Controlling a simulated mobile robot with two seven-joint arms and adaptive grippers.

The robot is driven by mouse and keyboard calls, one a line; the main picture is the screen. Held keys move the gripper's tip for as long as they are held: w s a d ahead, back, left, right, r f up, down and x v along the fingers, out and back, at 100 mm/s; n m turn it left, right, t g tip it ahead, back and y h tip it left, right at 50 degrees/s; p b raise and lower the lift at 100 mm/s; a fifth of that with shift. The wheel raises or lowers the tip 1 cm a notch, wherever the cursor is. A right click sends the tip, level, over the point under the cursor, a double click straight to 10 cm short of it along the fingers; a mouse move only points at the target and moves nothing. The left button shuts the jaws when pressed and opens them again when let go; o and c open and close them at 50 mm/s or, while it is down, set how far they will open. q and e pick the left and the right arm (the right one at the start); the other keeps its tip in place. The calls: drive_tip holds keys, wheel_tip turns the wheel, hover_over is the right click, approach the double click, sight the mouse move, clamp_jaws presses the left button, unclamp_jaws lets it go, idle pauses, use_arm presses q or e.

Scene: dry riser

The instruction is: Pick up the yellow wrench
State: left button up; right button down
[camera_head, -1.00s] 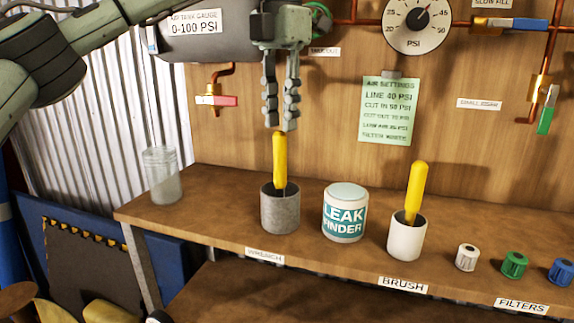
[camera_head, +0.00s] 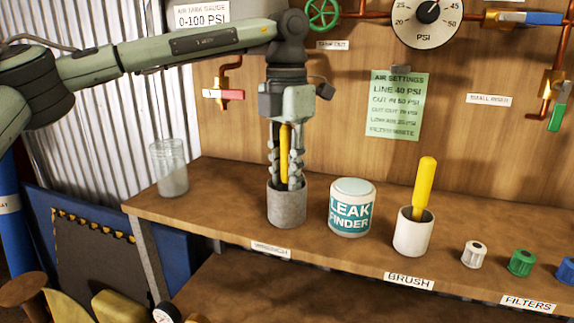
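The yellow wrench (camera_head: 284,153) stands upright in a grey cylindrical holder (camera_head: 287,208) on the wooden shelf, behind the label WRENCH. Only its yellow handle shows; its lower part is hidden in the holder. My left gripper (camera_head: 286,182) points straight down over the holder, with one finger on each side of the handle and the fingertips at the holder's rim. The fingers stand apart around the handle; I cannot tell whether they press on it. My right gripper is not in view.
A white LEAK FINDER tub (camera_head: 351,208) stands just right of the holder. Further right are a white cup (camera_head: 413,235) with another yellow handle (camera_head: 424,185) and several small filters. A glass jar (camera_head: 169,168) stands at the left. The board with pipes and gauge (camera_head: 428,20) rises behind.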

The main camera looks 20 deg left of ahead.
use_arm(q)
drive_tip(key=shift+c, duration=0.6)
clamp_jaws()
